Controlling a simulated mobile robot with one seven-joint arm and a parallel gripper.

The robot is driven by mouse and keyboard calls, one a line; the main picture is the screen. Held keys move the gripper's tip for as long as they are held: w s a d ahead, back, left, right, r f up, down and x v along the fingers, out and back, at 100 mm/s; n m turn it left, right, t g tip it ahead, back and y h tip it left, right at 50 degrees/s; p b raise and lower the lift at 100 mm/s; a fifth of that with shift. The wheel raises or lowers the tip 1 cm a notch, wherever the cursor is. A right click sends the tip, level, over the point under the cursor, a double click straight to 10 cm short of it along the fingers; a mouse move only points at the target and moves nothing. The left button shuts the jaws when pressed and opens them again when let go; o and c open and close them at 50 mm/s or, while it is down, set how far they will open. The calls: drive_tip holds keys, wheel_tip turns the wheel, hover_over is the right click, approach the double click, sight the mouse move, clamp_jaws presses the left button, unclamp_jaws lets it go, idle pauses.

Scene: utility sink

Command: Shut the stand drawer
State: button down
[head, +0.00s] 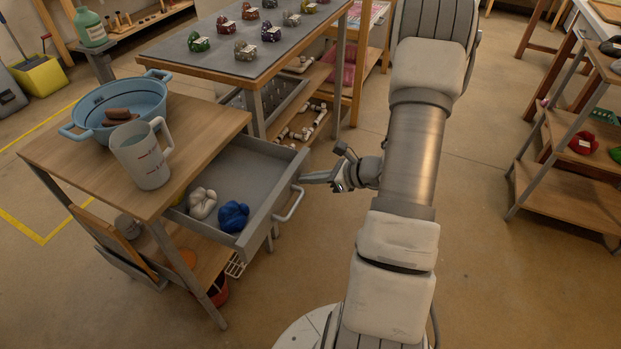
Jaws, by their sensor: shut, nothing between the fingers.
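The stand (95,165) is a wooden-topped table with grey legs at the left of the head view. Its grey drawer (262,165) is pulled well out toward the right and has a light bar handle (289,206) on its front. A white bundle (202,203) and a blue bundle (233,216) lie in the drawer. My gripper (304,179) is shut and empty, just right of the drawer front and above and behind the handle in the picture. I cannot tell whether it touches the drawer front.
A blue basin (115,105) with brown items and a measuring jug (143,155) stand on the stand top. A grey-topped workbench (235,60) with several colourful items is close behind the drawer. Shelves (580,150) stand at the right.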

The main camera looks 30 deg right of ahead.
sight(233, 162)
drive_tip(key=w+a+b, duration=0.1)
drive_tip(key=w+a, duration=0.3)
drive_tip(key=w, duration=0.2)
drive_tip(key=w+a+b, duration=0.1)
drive_tip(key=w+a, duration=0.3)
drive_tip(key=w, duration=0.2)
drive_tip(key=w+a+b, duration=0.1)
drive_tip(key=w+a, duration=0.3)
drive_tip(key=w, duration=0.2)
drive_tip(key=shift+w+a+b, duration=0.15)
drive_tip(key=shift+a+b, duration=0.1)
drive_tip(key=shift+b, duration=0.05)
drive_tip(key=shift+w+a, duration=0.3)
drive_tip(key=shift+w, duration=0.2)
drive_tip(key=shift+w+a+r, duration=0.1)
drive_tip(key=shift+w+a, duration=0.05)
drive_tip(key=shift+a+r, duration=0.1)
